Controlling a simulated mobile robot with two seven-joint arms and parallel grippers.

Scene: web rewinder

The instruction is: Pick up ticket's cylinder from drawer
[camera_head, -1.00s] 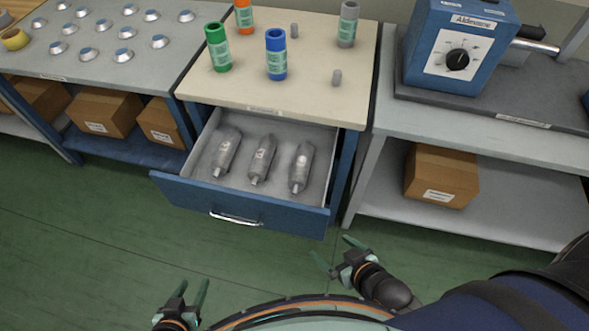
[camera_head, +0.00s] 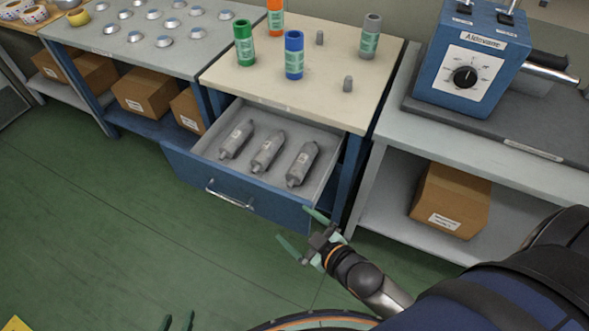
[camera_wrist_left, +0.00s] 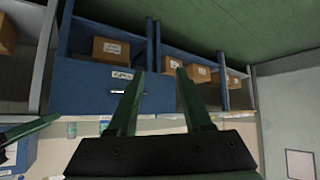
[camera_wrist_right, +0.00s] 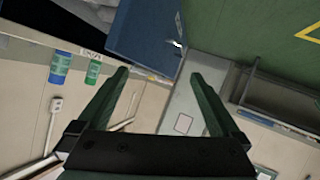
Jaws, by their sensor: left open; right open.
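The open blue drawer (camera_head: 236,196) holds three grey cylinders lying side by side: left (camera_head: 237,139), middle (camera_head: 268,151) and right (camera_head: 302,163). They have narrow ends and pale labels too small to read. My right gripper (camera_head: 298,228) is open and empty, in front of the drawer's right front corner and apart from the cylinders. My left gripper (camera_head: 180,321) is open and empty at the bottom edge; only its fingertips show. The drawer front also shows in the left wrist view (camera_wrist_left: 90,98), beyond the open fingers.
On the cream tabletop (camera_head: 320,95) stand green (camera_head: 244,43), blue (camera_head: 293,55), orange (camera_head: 276,18) and grey (camera_head: 370,37) cylinders, with two small grey pieces. A blue machine (camera_head: 466,60) stands right. Boxes (camera_head: 450,200) fill lower shelves.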

